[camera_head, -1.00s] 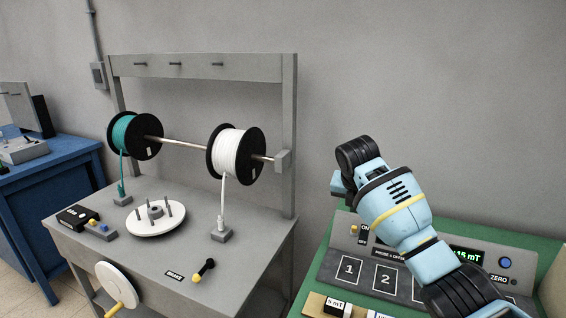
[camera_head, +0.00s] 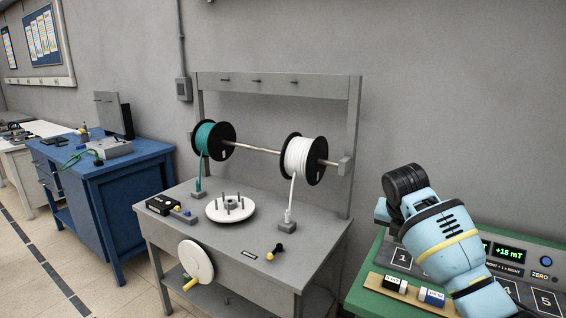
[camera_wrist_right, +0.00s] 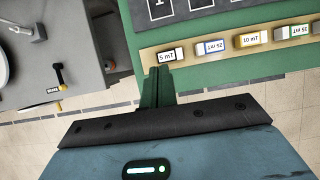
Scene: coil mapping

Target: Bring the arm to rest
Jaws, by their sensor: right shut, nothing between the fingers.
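My right arm (camera_head: 440,235) comes in from the lower right in the head view, bent above the green bench. Its gripper jaws are hard to make out there. My left gripper is in neither view.
The green bench (camera_head: 366,291) bears a tray of labelled blocks, numbered squares and a display (camera_head: 509,252) reading +15 mT. A grey winding bench (camera_head: 318,255) with a teal spool (camera_head: 205,137) and a white spool (camera_head: 298,157) stands left. A blue bench (camera_head: 97,183) is farther left.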

